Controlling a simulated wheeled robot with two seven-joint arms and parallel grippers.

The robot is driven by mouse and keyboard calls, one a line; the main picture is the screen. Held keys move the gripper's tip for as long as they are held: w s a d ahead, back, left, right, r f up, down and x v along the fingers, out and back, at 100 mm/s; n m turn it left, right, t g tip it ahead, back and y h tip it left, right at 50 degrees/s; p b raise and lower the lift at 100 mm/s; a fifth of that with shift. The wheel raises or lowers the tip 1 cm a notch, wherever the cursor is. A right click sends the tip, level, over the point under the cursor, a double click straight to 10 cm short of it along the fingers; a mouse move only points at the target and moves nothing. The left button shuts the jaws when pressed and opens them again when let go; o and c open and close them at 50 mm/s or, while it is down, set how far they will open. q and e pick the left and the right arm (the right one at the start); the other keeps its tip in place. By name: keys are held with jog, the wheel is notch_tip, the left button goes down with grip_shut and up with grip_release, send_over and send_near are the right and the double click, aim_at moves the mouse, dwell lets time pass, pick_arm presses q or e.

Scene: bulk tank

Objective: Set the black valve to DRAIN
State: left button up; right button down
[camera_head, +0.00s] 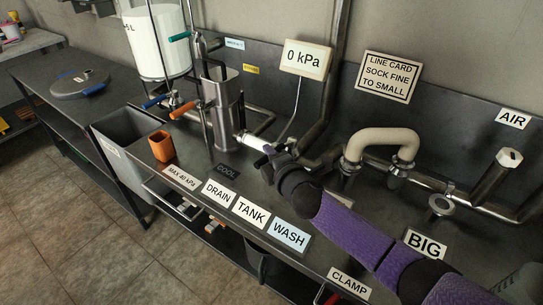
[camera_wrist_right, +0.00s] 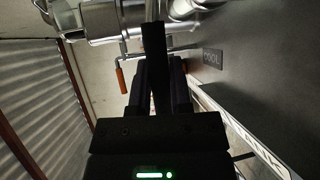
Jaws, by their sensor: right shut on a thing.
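My right gripper (camera_head: 268,158), at the end of the purple-sleeved arm, reaches in from the lower right to the pipework right of the steel canister. It is shut on a dark bar, which looks like the handle of the black valve; this black handle (camera_wrist_right: 153,50) stands between the fingers in the right wrist view. The valve body is mostly hidden by the gripper, so its exact setting is hard to tell. The DRAIN label (camera_head: 218,193), TANK label (camera_head: 251,211) and WASH label (camera_head: 289,235) lie in a row on the bench front. My left gripper is not in view.
A steel canister (camera_head: 222,115) stands left of the gripper, with an orange cup (camera_head: 161,145) further left. Orange (camera_head: 183,109), blue and teal handles sit nearby. A beige curved hose (camera_head: 382,143) rises at the right. A gauge reads 0 kPa (camera_head: 305,58).

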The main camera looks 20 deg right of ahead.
pick_arm(q)
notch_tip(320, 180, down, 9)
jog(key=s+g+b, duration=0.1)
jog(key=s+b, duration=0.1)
jog(key=b, duration=0.7)
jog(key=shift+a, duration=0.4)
pick_arm(e)
jog(key=w+m+g+h, duration=0.1)
jog(key=w+m+h, duration=0.1)
jog(key=h, duration=0.1)
jog(key=w+m+h, duration=0.1)
jog(key=m+h, duration=0.2)
jog(key=h, duration=0.1)
jog(key=w+a+m+g+h, duration=0.1)
jog(key=w+m+h, duration=0.1)
jog(key=m+h, duration=0.1)
jog(key=shift+w+f+g+h, duration=0.1)
jog(key=shift+w+g+h, duration=0.2)
jog(key=shift+h, duration=0.3)
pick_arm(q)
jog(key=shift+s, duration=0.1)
pick_arm(e)
jog(key=shift+m, duration=0.3)
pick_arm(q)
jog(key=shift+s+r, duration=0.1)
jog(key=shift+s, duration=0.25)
